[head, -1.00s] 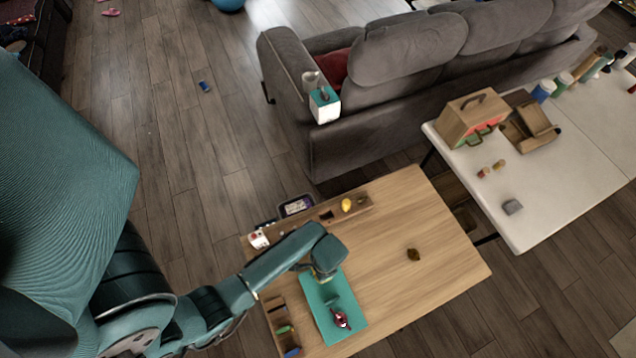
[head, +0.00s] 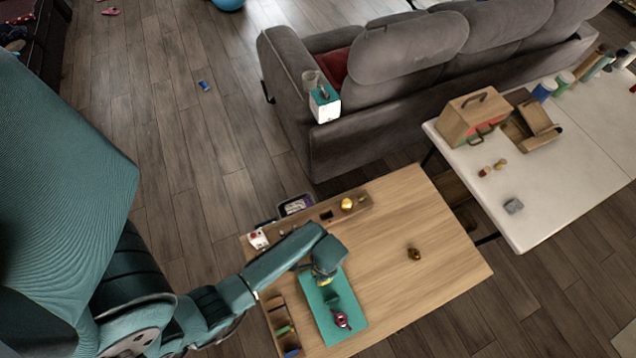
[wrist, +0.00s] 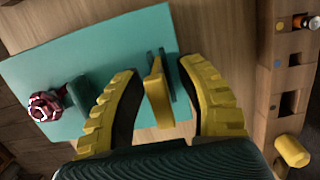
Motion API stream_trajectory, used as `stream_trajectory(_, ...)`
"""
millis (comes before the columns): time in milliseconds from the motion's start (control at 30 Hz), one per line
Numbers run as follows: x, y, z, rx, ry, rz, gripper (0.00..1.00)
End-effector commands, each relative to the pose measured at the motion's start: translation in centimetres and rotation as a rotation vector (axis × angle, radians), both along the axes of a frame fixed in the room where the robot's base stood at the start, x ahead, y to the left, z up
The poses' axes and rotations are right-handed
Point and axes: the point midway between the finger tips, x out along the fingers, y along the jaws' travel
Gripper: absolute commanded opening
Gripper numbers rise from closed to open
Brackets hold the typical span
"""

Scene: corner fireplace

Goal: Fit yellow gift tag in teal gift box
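The flat teal panel (head: 350,305), which I take for the gift box, lies on the wooden table and also shows in the wrist view (wrist: 50,68). In the head view my gripper (head: 325,280) is low over the panel's far end.
A wooden rack (head: 325,215) with a yellow knob (head: 347,204) lies along the table's far edge. A wooden tray (head: 278,318) is left of the panel. A small brown object (head: 414,254) sits on the otherwise clear right side. A white table (head: 530,200) stands beyond.

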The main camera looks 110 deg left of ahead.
Motion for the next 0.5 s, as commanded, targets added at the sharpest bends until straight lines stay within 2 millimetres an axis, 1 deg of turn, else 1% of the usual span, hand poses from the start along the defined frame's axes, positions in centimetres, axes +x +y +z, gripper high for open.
stream_trajectory(167, 0.0, 0.0, 0.0, 0.000, 0.000, 0.000, 0.37)
stream_trajectory(267, 0.1, 0.1, 0.3, 0.002, -0.001, 0.000, 0.37)
stream_trajectory(367, 0.2, 0.2, 1.6, 0.003, -0.001, 0.000, 0.37)
stream_trajectory(467, 0.5, 0.5, 3.9, 0.006, -0.003, 0.000, 0.37)
stream_trajectory(500, 0.6, 0.6, 4.9, 0.006, -0.003, 0.000, 0.37)
